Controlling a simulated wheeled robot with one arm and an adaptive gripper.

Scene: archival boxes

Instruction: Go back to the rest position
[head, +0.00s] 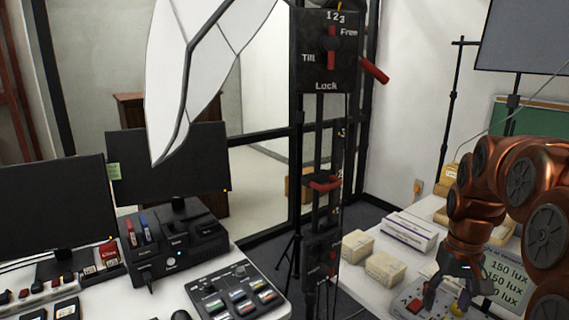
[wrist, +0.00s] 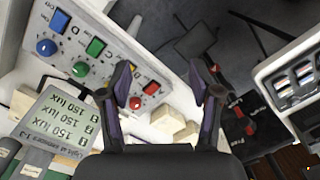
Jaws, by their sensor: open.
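My gripper (head: 446,292) is at the lower right in the head view, at the end of my copper-coloured arm, low over the right table. In the wrist view my gripper (wrist: 165,84) has its two dark fingers spread wide with nothing held between them. A grey control box (wrist: 112,62) with blue, green and red buttons and knobs lies beyond and to the left of the fingers. The control box also shows in the head view (head: 409,306), partly hidden by my gripper. I cannot tell whether the fingers touch it.
Cream boxes (head: 385,268) and a flat white box (head: 408,231) stand left of my gripper. A "150 lux" sign (head: 509,284) is close on its right. A black column (head: 325,180) with red levers rises mid-view. Monitors (head: 166,162) and a button panel (head: 236,291) occupy the left desk.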

